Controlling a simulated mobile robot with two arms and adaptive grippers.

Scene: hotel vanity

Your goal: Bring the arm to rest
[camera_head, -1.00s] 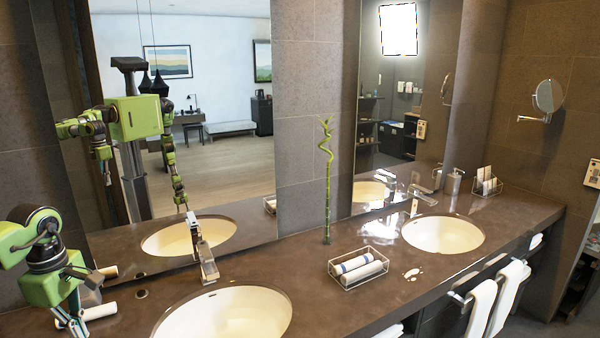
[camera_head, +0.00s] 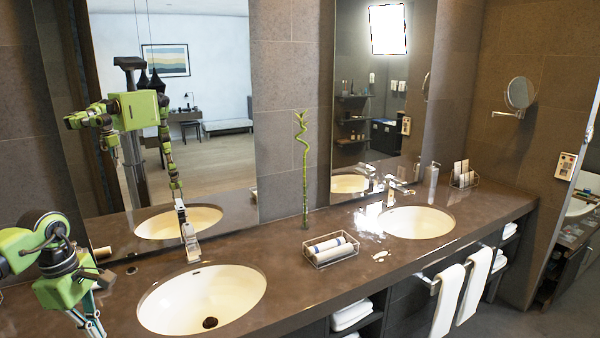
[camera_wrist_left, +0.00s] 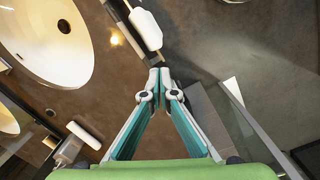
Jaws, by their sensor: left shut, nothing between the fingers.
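My left arm, green with dark joints, comes in at the lower left of the head view. Its gripper (camera_head: 92,326) points down at the front left of the counter, with the tips close to the frame's bottom edge. In the left wrist view the gripper's two teal and grey fingers (camera_wrist_left: 160,74) meet at their tips with nothing between them. My right gripper is not in view.
The dark counter (camera_head: 285,268) holds a near sink (camera_head: 200,296), its faucet (camera_head: 188,238), a wire basket (camera_head: 330,250) with rolled towels, a bamboo stalk (camera_head: 304,185) and a far sink (camera_head: 416,222). The large mirror (camera_head: 215,105) stands behind, reflecting my body.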

